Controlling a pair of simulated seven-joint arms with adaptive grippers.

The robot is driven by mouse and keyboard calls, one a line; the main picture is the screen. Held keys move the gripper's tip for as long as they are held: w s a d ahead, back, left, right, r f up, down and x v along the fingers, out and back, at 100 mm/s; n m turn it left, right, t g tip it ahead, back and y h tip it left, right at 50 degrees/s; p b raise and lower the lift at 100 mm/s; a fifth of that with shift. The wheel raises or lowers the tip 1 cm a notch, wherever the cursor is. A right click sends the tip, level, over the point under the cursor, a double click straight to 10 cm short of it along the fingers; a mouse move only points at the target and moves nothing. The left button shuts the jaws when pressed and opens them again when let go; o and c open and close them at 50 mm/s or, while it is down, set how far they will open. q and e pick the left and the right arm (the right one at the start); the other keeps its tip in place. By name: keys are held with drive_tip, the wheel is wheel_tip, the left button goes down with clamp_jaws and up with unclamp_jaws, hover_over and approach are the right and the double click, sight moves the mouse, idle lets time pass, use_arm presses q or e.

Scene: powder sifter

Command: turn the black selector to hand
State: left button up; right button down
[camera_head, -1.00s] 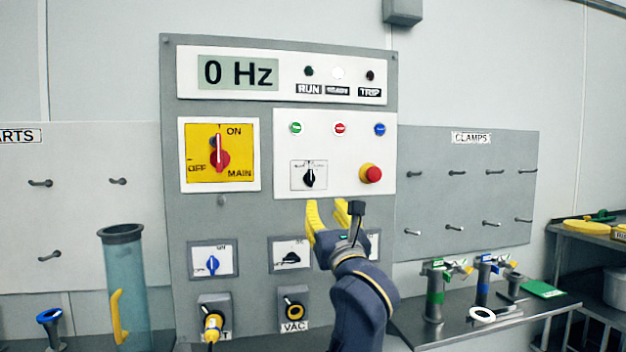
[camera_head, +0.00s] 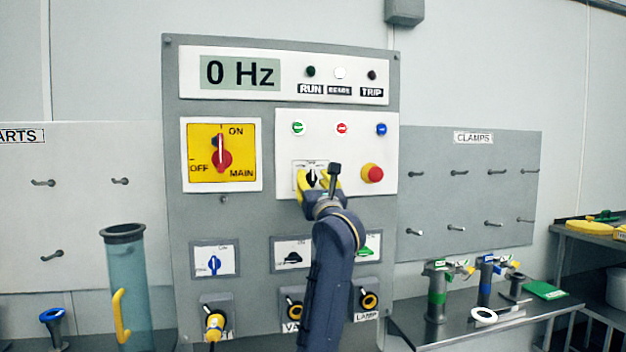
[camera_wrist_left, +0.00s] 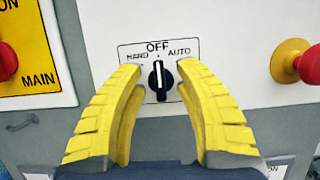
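The black selector (camera_wrist_left: 161,82) sits on a white plate marked HAND, OFF and AUTO. In the left wrist view its white mark points straight up at OFF. My left gripper (camera_wrist_left: 157,75) is open, with one yellow finger on each side of the selector. Whether the fingers touch it, I cannot tell. In the head view the selector (camera_head: 312,177) shows between the yellow fingers of my left gripper (camera_head: 318,180), partly hidden by it. My right gripper is in neither view.
A red emergency button (camera_head: 372,173) on a yellow collar sits just right of the selector. The red main switch (camera_head: 221,153) on its yellow plate is to the left. Green, red and blue buttons (camera_head: 342,128) are above. More small switches (camera_head: 212,262) are below.

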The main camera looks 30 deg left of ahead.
use_arm(q)
drive_tip(key=shift+o, duration=0.4)
drive_tip(key=shift+w+a, duration=0.1)
drive_tip(key=shift+a, duration=0.05)
clamp_jaws()
drive_tip(key=shift+n, duration=0.4)
drive_tip(key=n+g+y, duration=0.1)
drive_tip(key=n, duration=0.2)
drive_tip(key=n+g+y, duration=0.1)
drive_tip(key=n+g, duration=0.1)
drive_tip(key=n, duration=0.1)
drive_tip(key=shift+r, duration=0.1)
drive_tip(key=shift+n+g+y, duration=0.2)
drive_tip(key=shift+n+g, duration=0.45)
drive_tip(key=shift+n, duration=0.75)
drive_tip(key=shift+n+g+y, duration=0.2)
drive_tip(key=shift+n+g, duration=0.45)
drive_tip(key=shift+n, duration=0.75)
drive_tip(key=shift+a+n, duration=0.1)
drive_tip(key=shift+n, duration=0.2)
drive_tip(key=shift+c, duration=0.4)
unclamp_jaws()
